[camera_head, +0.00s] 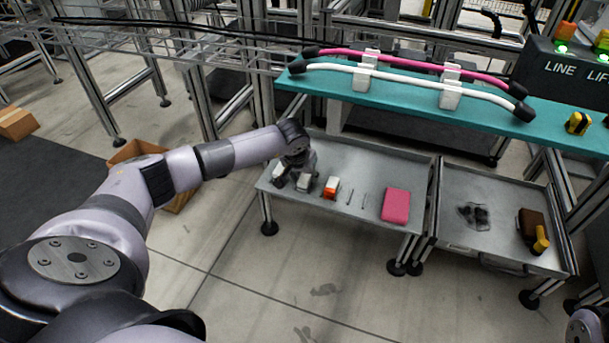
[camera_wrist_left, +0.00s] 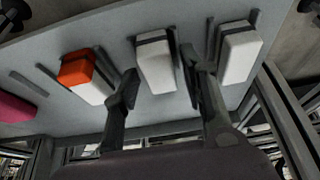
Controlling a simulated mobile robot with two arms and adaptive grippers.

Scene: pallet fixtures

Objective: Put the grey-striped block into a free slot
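A white block with a grey stripe (camera_wrist_left: 156,68) stands in a slot between thin dark rails on the grey tray (camera_head: 348,157); it also shows in the head view (camera_head: 304,183). A second white block with a grey stripe (camera_wrist_left: 239,55) stands beside it, near the tray's end. My left gripper (camera_wrist_left: 160,72) is open, with one finger to each side of the middle block, apparently not gripping it. In the head view, my left gripper (camera_head: 297,168) hangs over these blocks and partly hides them.
An orange-and-white block (camera_head: 330,187) stands beside the striped blocks. Thin rails (camera_head: 357,198) with empty space between them lie further right, then a pink block (camera_head: 396,205). A second tray (camera_head: 480,232) holds dark and yellow items. A teal shelf (camera_head: 410,105) overhangs behind.

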